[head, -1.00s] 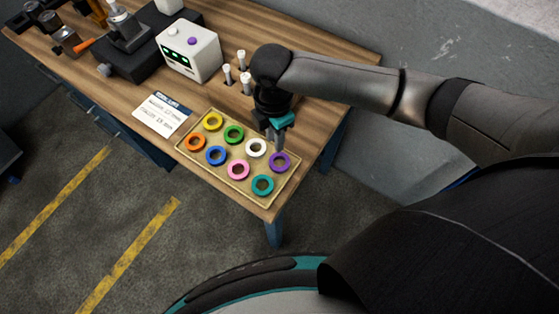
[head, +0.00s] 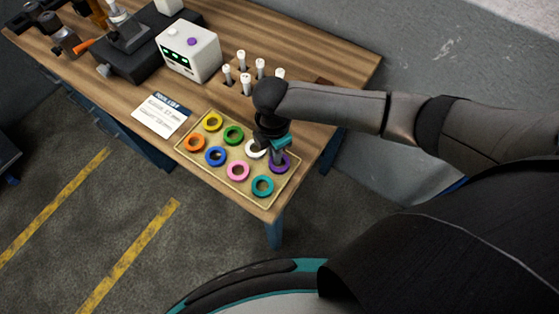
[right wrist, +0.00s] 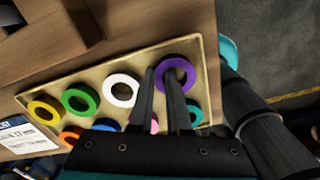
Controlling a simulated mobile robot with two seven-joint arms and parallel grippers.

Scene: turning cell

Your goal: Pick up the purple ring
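The purple ring (head: 287,166) lies in the near right corner area of a shallow tan tray (head: 208,175) on the wooden bench. My right gripper (head: 278,158) points down at it and hides part of it in the head view. In the right wrist view, the two dark fingers (right wrist: 161,76) are a small gap apart. One fingertip is at the outer left side of the purple ring (right wrist: 188,69) and the other is over its hole, with the ring's wall between them. I see no lift of the ring. My left gripper is not in view.
Other rings share the tray: white (right wrist: 121,89), green (head: 233,134), yellow (head: 212,121), orange (head: 195,143), blue (head: 215,156), pink (head: 238,170) and teal (head: 263,185). White-topped posts (head: 246,84), a white box (head: 190,54) and a card (head: 161,114) are behind.

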